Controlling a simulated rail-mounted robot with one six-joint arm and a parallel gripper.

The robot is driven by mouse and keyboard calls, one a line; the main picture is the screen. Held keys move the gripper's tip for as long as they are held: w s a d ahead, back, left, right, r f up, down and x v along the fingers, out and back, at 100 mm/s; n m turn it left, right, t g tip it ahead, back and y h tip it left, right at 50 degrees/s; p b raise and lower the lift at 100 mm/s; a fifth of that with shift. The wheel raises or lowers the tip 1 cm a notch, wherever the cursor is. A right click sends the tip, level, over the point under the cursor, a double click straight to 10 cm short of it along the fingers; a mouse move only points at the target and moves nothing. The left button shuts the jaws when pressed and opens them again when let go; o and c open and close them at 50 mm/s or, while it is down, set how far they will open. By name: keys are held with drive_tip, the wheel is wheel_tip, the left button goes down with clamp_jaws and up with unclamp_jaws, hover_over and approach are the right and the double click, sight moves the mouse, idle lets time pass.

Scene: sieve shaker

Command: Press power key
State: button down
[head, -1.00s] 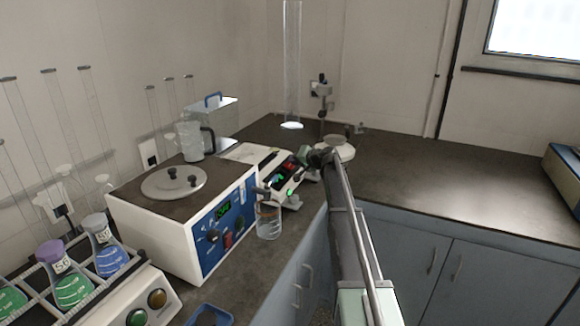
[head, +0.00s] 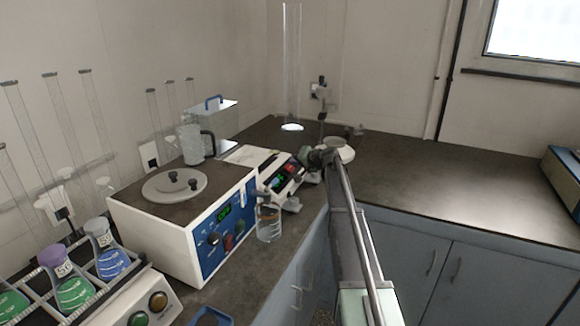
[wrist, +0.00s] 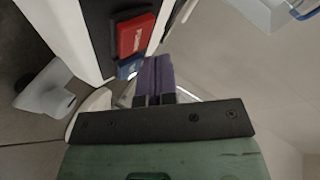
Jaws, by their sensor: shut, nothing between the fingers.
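In the wrist view, a red key (wrist: 135,35) with small white lettering sits on a dark panel of a white housing. A blue key (wrist: 130,67) lies just beside it. My gripper (wrist: 154,64) has its purple fingers shut together, empty, with the tips close by the blue key and the lower edge of the red key. I cannot tell whether they touch either. In the head view, a small white instrument (head: 295,184) with a dark sloped panel and red and green lights stands below my wrist. My fingertips are not clear there.
A white box unit (head: 150,232) with a blue control face and round lid stands left of the instrument. A glass beaker (head: 269,223) stands close in front. A tall glass cylinder (head: 292,65) stands behind. The counter (head: 440,190) to the right is largely clear.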

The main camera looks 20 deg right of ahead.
wheel_tip(320, 180, up, 5)
drive_tip(key=s+d+p, duration=0.1)
drive_tip(key=s+p, duration=0.1)
drive_tip(key=p, duration=0.3)
drive_tip(key=shift+d+r, duration=0.2)
drive_tip(key=shift+d, duration=0.2)
